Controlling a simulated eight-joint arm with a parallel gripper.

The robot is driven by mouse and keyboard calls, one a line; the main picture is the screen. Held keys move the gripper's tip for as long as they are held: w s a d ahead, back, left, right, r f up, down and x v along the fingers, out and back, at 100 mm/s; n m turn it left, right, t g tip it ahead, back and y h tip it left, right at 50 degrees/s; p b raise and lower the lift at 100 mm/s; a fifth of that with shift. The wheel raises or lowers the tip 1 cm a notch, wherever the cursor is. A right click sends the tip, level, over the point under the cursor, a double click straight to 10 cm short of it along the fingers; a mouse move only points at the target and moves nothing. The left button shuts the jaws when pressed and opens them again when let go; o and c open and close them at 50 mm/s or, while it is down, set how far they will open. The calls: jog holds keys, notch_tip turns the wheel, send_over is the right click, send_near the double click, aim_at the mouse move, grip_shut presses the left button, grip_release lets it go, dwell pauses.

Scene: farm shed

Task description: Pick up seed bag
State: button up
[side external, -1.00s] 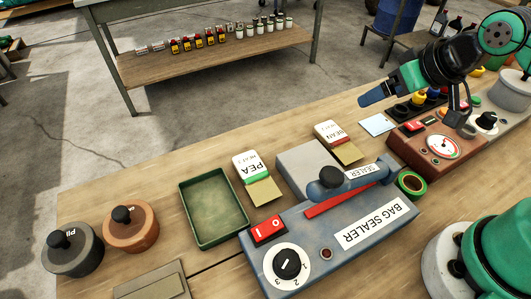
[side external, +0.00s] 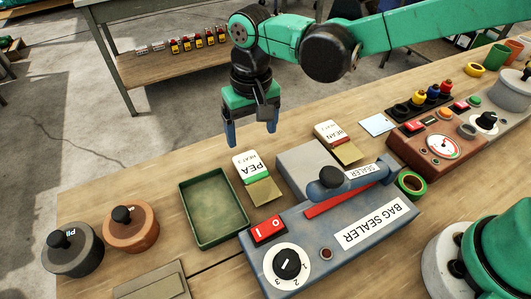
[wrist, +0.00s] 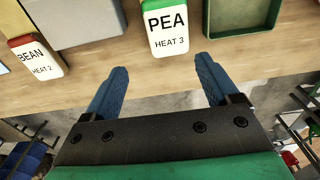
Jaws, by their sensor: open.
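A white PEA container (side external: 249,166) with a green band stands on the bench, a flat tan packet (side external: 265,196) at its near side. A white BEAN container (side external: 328,132) with a red band stands to the right, with another tan packet (side external: 348,153). I cannot tell which is the seed bag. My gripper (side external: 251,131) is open and empty, pointing down above and behind the PEA container. In the wrist view the PEA container (wrist: 167,27) lies beyond the gap between my blue fingers (wrist: 161,68); the BEAN container (wrist: 36,55) is at left.
A green tray (side external: 213,209) lies left of the PEA container. The blue bag sealer (side external: 340,228) stands in front, with its grey plate (side external: 304,168) right of the PEA packet. Two round knobbed weights (side external: 130,226) stand at left. A red-brown gauge box (side external: 430,145) is at right.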

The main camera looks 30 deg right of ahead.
aim_at(247, 159)
jog(key=shift+a+f, duration=0.65)
jog(key=shift+f, duration=0.15)
jog(key=shift+s+f, duration=0.1)
jog(key=shift+f, duration=2.55)
jog(key=c, duration=1)
jog(key=shift+c, duration=0.2)
jog(key=shift+r, duration=0.1)
